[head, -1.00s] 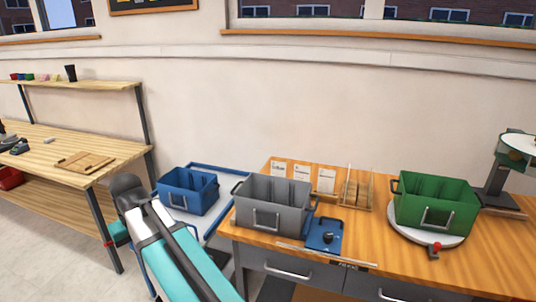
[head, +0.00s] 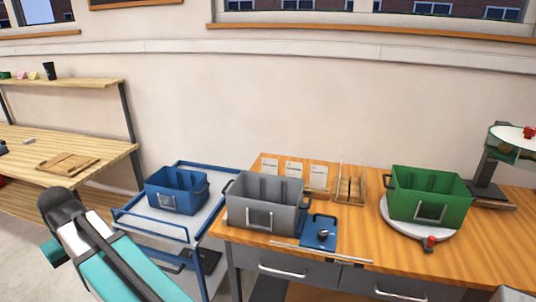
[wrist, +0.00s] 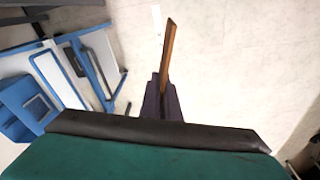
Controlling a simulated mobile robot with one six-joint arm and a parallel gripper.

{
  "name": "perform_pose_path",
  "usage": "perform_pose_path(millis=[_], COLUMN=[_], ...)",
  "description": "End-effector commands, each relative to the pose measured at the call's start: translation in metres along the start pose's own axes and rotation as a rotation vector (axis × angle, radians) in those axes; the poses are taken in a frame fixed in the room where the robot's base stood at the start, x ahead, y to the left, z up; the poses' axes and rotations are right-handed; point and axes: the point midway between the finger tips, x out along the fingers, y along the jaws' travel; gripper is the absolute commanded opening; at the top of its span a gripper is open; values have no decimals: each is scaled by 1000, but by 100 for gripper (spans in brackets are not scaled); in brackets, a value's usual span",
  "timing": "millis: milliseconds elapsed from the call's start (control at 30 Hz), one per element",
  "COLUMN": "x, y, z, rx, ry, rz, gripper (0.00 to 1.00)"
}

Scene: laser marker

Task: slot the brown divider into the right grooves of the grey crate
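The grey crate (head: 238,216) stands upright on the wooden worktop, with a handle on its front and ribs along its inner walls. Its floor and the lower grooves are hidden in the head view. My gripper (wrist: 162,98) shows in the wrist view, its dark fingers shut on the brown divider (wrist: 168,48). The divider is seen nearly edge-on as a thin brown strip standing out beyond the fingers. Floor and the blue cart lie behind it; the grey crate is not recognisable in the wrist view. In the head view only part of my arm shows, not the gripper.
A blue crate (head: 163,199) stands on a blue-framed cart (head: 135,220) left of the worktop. A green crate (head: 400,206) sits on a white turntable (head: 393,226) at right. A blue fixture (head: 312,240) and a wooden rack (head: 362,192) are beside the grey crate.

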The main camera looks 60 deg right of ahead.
Motion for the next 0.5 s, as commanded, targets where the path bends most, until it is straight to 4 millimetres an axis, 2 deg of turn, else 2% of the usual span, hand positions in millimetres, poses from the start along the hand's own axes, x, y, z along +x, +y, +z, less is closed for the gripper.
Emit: perform_pose_path(millis=[267,367,500], x=[-3,-7,-16], y=[17,31,62], z=[-2,-4,-8], rx=[29,57,118], ry=[0,0,0], rz=[3,7,14], gripper=[0,0,0])
